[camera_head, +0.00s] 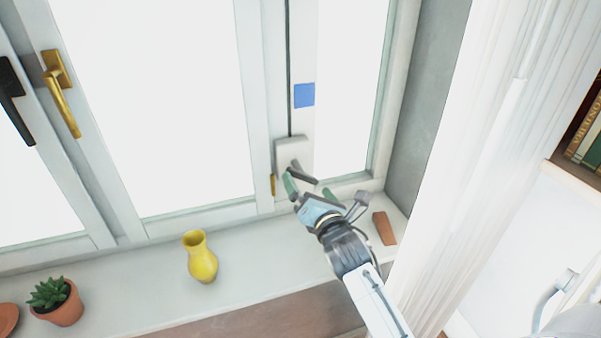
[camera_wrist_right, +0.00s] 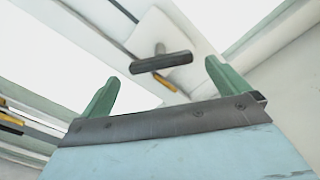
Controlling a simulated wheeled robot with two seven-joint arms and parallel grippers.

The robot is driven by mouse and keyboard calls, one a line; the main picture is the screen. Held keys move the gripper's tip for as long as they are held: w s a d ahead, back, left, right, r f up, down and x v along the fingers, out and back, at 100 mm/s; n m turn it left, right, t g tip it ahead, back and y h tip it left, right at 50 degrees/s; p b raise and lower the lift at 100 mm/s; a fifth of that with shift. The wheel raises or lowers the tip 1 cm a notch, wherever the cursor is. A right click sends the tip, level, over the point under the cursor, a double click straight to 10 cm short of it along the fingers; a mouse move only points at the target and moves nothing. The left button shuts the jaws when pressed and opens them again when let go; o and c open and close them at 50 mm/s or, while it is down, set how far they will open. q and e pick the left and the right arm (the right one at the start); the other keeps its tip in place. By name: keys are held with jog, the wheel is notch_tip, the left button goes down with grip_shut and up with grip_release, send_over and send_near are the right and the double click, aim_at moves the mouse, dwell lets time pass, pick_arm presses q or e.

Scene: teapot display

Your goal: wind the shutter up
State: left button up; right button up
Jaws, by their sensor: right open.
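The shutter winder is a pale box (camera_head: 290,150) on the window frame, with a dark strap (camera_head: 288,70) running up from it. Its dark crank handle (camera_head: 302,173) sticks out from the lower part of the box. The wrist view shows the dark grip bar (camera_wrist_right: 165,62) in front of the pale box (camera_wrist_right: 185,35). My right gripper (camera_head: 309,188) is open, its green fingers apart, just in front of the crank. In the wrist view the bar appears between and beyond the fingertips (camera_wrist_right: 160,72); I cannot tell whether they touch. My left gripper is not in view.
The sill below holds a yellow vase (camera_head: 202,259), a potted succulent (camera_head: 57,303) and a reddish-brown block (camera_head: 384,228) right of my wrist. A brass window handle (camera_head: 62,95) is at left. A white curtain (camera_head: 478,150) hangs close on the right.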

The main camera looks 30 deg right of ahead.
aim_at(304, 179)
jog(key=x, duration=0.7)
jog(key=shift+s, duration=0.1)
jog(key=c, duration=0.9)
